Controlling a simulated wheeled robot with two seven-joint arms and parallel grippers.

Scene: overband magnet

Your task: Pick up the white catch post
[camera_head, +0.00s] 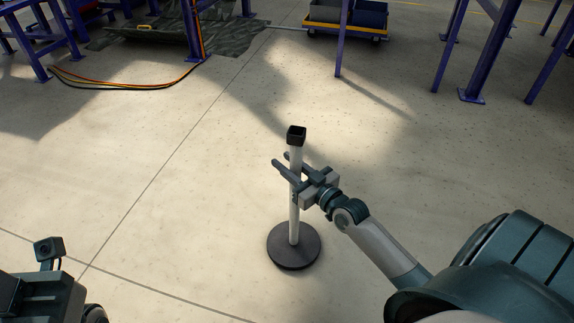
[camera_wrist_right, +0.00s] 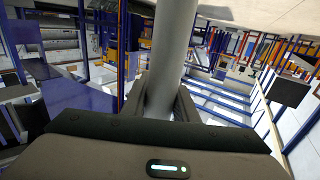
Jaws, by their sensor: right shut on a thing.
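The white catch post (camera_head: 294,218) stands upright in the head view, with a black square cap (camera_head: 296,135) on top and a round dark base (camera_head: 293,248) below. My right gripper (camera_head: 287,168) is shut on the post's upper shaft, a little below the cap. In the right wrist view, the pale shaft (camera_wrist_right: 171,45) runs between the two dark fingers (camera_wrist_right: 161,100). I cannot tell whether the base touches the floor. At the lower left of the head view, part of my left arm shows, but its gripper fingers are not visible.
Bare concrete floor (camera_head: 150,210) lies around the post. Blue steel legs (camera_head: 490,60) stand at the upper right. A cart with dark bins (camera_head: 346,14) is at the back. Orange and black cables (camera_head: 125,84) lie near a blue frame at the upper left.

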